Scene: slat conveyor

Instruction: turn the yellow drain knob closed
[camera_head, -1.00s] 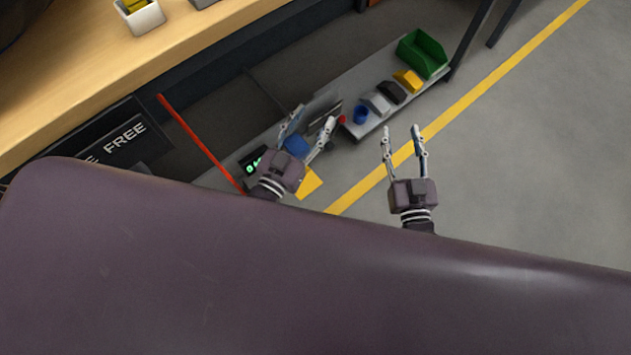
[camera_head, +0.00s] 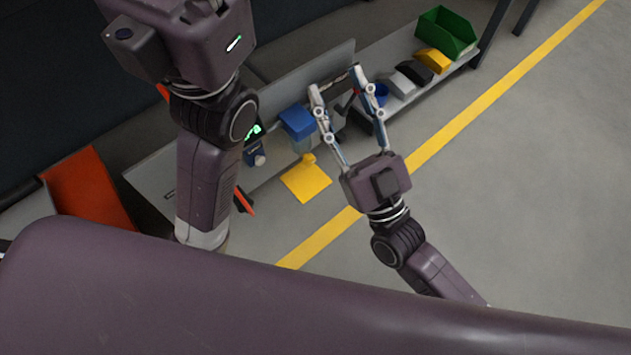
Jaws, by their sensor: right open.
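A small yellow rounded piece (camera_head: 308,159) shows at the top edge of a flat yellow patch (camera_head: 307,183), below a blue box (camera_head: 298,121). I cannot tell whether this piece is the drain knob. My right gripper (camera_head: 336,80) is open, with its fingers pointing up the picture, to the right of the blue box and the yellow piece. A dark bar shows between its fingertips; I cannot tell whether they touch it. My left arm crosses the left of the view, and its gripper is not visible.
A grey shelf holds a green bin (camera_head: 445,36), a yellow block (camera_head: 433,61), dark and light blocks and a blue cup (camera_head: 381,95). An orange-red panel (camera_head: 90,190) stands at left. The grey floor with a yellow line (camera_head: 470,112) is clear at right.

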